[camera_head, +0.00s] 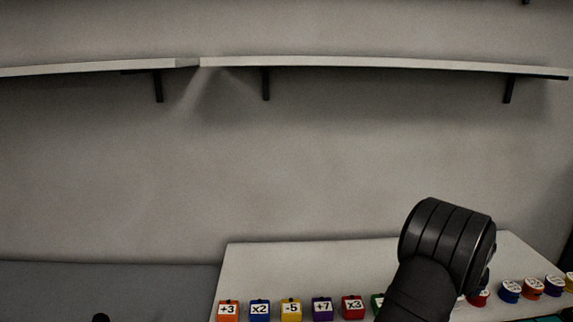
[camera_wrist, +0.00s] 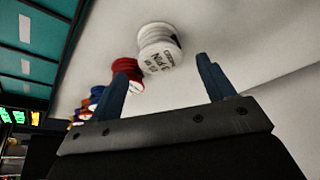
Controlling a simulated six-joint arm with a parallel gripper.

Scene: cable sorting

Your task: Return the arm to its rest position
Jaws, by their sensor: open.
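My gripper (camera_wrist: 162,70) shows in the wrist view with its two blue fingers spread apart and nothing between them in its grasp. A white round piece with black print (camera_wrist: 160,50) is in view beyond the fingertips, and a red round piece (camera_wrist: 128,70) is partly behind the left finger. I cannot tell whether either finger touches them. In the head view my black arm rises at the lower right, in front of the white table (camera_head: 275,262). The gripper's fingers are hidden there.
A row of labelled cubes, among them a red one (camera_head: 353,307), stands along the table's front. A teal panel (camera_wrist: 25,60) shows in the wrist view. Shelves (camera_head: 380,64) cross the wall above.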

